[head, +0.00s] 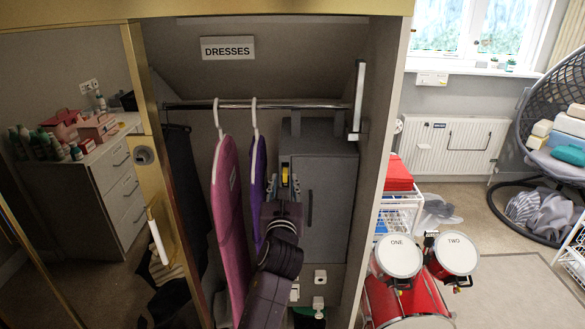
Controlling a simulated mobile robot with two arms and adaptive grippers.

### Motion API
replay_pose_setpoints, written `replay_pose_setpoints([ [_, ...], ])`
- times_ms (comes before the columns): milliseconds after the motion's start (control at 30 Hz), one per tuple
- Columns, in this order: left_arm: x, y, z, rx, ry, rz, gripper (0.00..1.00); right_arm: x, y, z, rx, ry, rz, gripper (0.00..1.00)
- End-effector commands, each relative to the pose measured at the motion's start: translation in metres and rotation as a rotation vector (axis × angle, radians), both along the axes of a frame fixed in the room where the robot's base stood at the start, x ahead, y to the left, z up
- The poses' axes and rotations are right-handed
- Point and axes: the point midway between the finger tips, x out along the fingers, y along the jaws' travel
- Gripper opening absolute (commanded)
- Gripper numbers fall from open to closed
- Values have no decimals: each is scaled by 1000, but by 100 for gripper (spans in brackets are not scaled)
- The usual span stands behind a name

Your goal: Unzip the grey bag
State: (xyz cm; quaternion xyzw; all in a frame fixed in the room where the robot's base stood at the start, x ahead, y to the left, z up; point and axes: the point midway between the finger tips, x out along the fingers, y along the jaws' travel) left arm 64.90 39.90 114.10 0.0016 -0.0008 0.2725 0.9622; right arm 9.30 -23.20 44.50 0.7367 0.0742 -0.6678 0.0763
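The grey bag (335,165) is a tall, boxy grey shape inside the wardrobe, below the hanging rail. A dark upright handle-like strip shows on its front. A small yellow piece (284,175) shows at its left edge; I cannot tell for sure whether it is the zip pull. My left gripper (284,184) is in front of the bag's left edge. Its fingers are spread to either side of the yellow piece, with a gap between them. I cannot tell whether they touch the bag. My dark arm hides the lower left of the bag. My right gripper is not in view.
A pink garment bag (229,215) and a purple one (257,190) hang left of the gripper from the rail (200,105). The wardrobe's right side panel (382,150) stands close to the grey bag. Red drums (405,300) stand outside at the right.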

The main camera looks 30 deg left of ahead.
Motion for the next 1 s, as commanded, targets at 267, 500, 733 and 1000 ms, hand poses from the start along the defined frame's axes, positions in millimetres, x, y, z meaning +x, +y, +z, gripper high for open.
replay_pose_setpoints([
  [267,36,22,1,-4,-1,-1,28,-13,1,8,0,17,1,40],
  [500,51,30,0,-4,0,-2,28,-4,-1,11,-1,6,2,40],
  [733,52,31,-1,-3,-1,-2,28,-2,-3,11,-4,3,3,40],
  [1000,51,31,-1,-3,-1,-2,4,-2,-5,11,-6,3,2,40],
])
